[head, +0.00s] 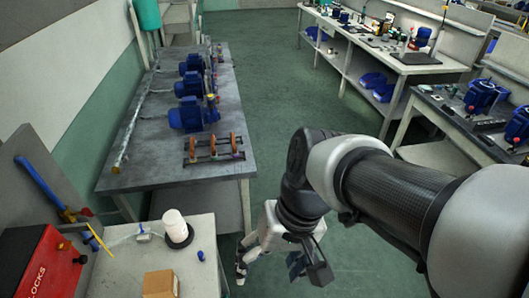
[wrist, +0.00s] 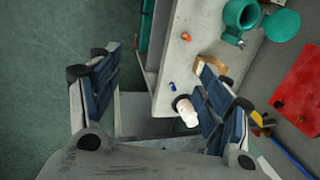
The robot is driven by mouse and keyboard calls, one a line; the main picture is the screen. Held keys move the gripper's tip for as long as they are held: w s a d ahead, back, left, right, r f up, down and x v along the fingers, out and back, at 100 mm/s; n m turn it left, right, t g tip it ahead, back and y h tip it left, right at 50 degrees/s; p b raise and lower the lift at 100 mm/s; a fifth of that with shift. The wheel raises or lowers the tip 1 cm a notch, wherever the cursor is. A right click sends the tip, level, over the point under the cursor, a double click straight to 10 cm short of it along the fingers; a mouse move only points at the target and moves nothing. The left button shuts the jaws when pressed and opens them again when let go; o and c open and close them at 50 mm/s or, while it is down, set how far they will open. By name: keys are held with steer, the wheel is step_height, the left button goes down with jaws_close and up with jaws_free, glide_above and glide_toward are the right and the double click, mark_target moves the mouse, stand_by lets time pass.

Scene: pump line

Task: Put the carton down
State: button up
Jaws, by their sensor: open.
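The carton (head: 160,284), a small brown box, stands on the light-topped table (head: 203,282) at the bottom left of the head view. In the wrist view the carton (wrist: 212,66) shows beyond the tip of the right finger, partly covered by it. My gripper (head: 277,268) hangs to the right of that table in the head view, apart from the carton. In the wrist view my gripper (wrist: 160,68) has its two fingers spread wide with nothing between them.
A white cylinder with a black ring (head: 174,228) and a small blue piece (head: 201,255) stand near the carton. A red locks box (head: 42,262) is at left. A grey bench (head: 160,165) with blue pumps (head: 187,115) lies behind. Green floor (head: 275,85) is clear between benches.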

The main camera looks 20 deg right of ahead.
steer(key=s+d+r+n+t+h, duration=0.1)
steer(key=d+r+t+h, duration=0.2)
steer(key=d+r+t, duration=0.1)
steer(key=shift+d+r+n+t, duration=0.3)
steer(key=shift+d, duration=0.55)
stand_by(0.7)
